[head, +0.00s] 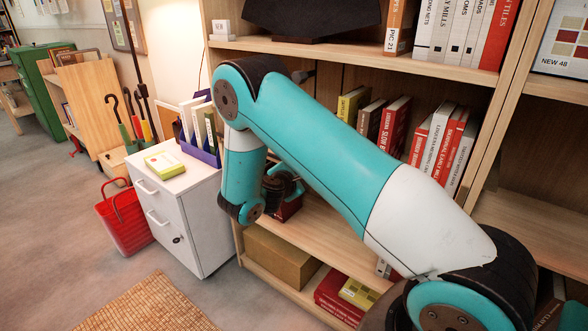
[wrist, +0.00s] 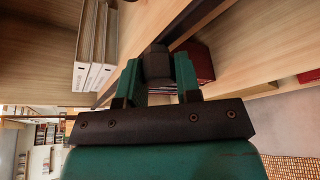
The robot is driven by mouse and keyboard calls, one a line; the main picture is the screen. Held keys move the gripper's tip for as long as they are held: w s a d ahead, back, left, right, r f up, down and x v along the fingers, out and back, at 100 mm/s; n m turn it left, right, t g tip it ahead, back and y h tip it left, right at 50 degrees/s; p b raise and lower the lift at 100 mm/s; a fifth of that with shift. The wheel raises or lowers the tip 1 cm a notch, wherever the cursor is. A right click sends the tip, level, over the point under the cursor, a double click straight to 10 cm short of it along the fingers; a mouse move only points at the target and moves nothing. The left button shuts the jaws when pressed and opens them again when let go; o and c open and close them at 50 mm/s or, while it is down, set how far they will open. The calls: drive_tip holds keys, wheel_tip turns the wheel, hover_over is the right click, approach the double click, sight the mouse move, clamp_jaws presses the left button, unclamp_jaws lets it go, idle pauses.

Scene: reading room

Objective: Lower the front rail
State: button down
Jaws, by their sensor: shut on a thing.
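The front rail (wrist: 198,24) shows in the wrist view as a thin dark bar running diagonally along a wooden shelf. A dark blocky grip (wrist: 155,62) sits on its line, between the teal fingers of my gripper (wrist: 156,75). The fingers are shut on this grip, one on each side. In the head view my gripper (head: 286,184) is at the bookcase's left part, below the middle row of books. There the rail is mostly hidden behind my arm, and I cannot make out its height or tilt.
Pale books (wrist: 95,45) stand left of my gripper, and dark red books (wrist: 200,62) are just behind it. A white cabinet (head: 185,215) stands left of the bookcase with a yellow-green box (head: 165,164) on top. A red basket (head: 124,217) and woven mat (head: 150,306) are on the floor.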

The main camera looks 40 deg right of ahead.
drive_tip(key=shift+s+d+f, duration=0.2)
drive_tip(key=shift+f, duration=0.35)
drive_tip(key=shift+s+d+f, duration=0.15)
drive_tip(key=shift+f, duration=0.35)
drive_tip(key=c, duration=0.8)
unclamp_jaws()
drive_tip(key=shift+w+a, duration=0.1)
drive_tip(key=shift+a+r, duration=0.1)
drive_tip(key=shift+a, duration=0.15)
drive_tip(key=v, duration=1.7)
drive_tip(key=shift+p, duration=0.35)
